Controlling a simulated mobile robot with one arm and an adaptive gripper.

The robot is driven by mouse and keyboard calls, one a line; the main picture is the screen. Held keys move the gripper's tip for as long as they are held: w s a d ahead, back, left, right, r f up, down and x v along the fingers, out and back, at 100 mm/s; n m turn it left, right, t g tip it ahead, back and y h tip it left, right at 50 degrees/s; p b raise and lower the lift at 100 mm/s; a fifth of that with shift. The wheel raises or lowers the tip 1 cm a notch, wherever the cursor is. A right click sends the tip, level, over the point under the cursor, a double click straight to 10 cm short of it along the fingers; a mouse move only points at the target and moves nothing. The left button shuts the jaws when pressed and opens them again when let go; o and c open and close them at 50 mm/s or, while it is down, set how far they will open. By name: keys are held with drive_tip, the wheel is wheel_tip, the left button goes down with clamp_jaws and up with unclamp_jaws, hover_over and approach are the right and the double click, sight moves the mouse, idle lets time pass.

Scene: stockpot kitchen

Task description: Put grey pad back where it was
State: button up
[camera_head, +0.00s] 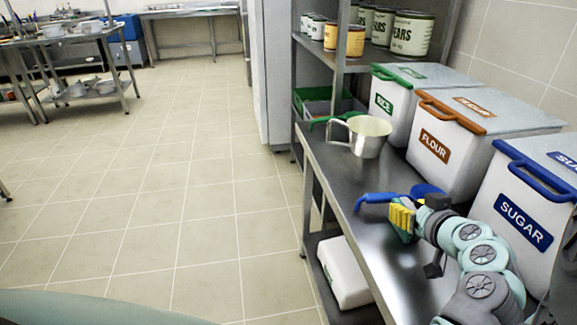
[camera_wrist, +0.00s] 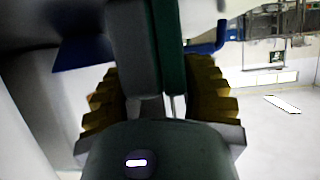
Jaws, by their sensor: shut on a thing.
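My gripper (camera_head: 402,218) is above the steel bench in front of the sugar bin, its yellow fingers pointing left. In the wrist view the yellow fingers of my gripper (camera_wrist: 160,100) stand on both sides of a dark grey pad (camera_wrist: 135,45) with a green layer along its right side. The gripper is shut on this pad. In the head view only a small green part of the pad (camera_head: 405,237) shows below the fingers; the rest is hidden by the gripper.
A blue-handled tool (camera_head: 378,198) is just beyond my gripper. A metal measuring jug (camera_head: 368,140) stands farther back on the bench (camera_head: 345,178). The rice (camera_head: 385,102), flour (camera_head: 435,142) and sugar (camera_head: 523,220) bins line the right side. A white container (camera_head: 345,275) sits on the lower shelf.

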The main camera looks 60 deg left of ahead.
drive_tip(key=shift+f, duration=0.15)
drive_tip(key=o, duration=1)
drive_tip(key=shift+c, duration=0.2)
drive_tip(key=shift+r, duration=0.2)
